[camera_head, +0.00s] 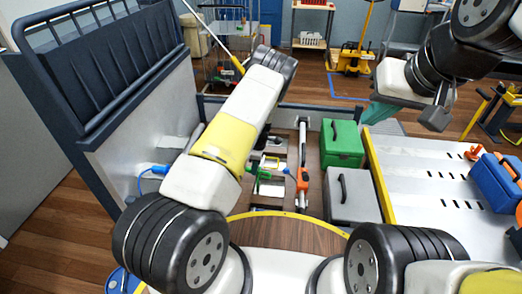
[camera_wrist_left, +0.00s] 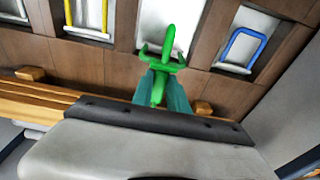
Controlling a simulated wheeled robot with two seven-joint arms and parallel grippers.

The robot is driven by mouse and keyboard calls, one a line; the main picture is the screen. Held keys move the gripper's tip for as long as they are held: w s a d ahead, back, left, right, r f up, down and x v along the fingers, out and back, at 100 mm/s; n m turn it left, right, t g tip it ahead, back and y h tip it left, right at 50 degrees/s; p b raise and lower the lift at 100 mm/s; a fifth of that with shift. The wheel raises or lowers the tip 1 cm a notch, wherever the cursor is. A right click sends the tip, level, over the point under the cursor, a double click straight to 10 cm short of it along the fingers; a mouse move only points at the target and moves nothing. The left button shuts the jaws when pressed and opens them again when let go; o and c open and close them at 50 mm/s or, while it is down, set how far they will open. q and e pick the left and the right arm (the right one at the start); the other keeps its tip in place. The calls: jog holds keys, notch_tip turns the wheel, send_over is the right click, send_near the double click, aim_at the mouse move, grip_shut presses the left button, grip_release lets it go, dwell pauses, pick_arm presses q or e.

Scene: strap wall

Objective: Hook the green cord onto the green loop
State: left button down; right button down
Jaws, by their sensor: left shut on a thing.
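In the left wrist view my left gripper (camera_wrist_left: 164,92) is shut on a green hook-like piece (camera_wrist_left: 166,62), which I take for the end of the green cord. Its shaft is between the teal fingers, and its crossbar and upright tip show beyond them, in front of a white plate (camera_wrist_left: 188,18). I cannot make out a separate green loop there, nor whether the piece touches the plate. In the head view green parts (camera_head: 262,176) show beside my left arm, which hides my left gripper. My right gripper (camera_head: 405,112) is raised at the upper right; its opening is unclear.
Yellow (camera_wrist_left: 88,32) and blue (camera_wrist_left: 243,48) loops on plates flank the green piece. In the head view an orange-handled bar (camera_head: 303,178), a green case (camera_head: 342,150) and a grey case (camera_head: 352,208) lie to the right. A dark-railed panel (camera_head: 100,70) stands on the left.

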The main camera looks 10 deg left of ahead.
pick_arm(q)
jog(key=shift+a, duration=0.95)
jog(key=shift+a, duration=0.2)
jog(key=shift+a, duration=0.7)
jog(key=c, duration=1.2)
grip_release()
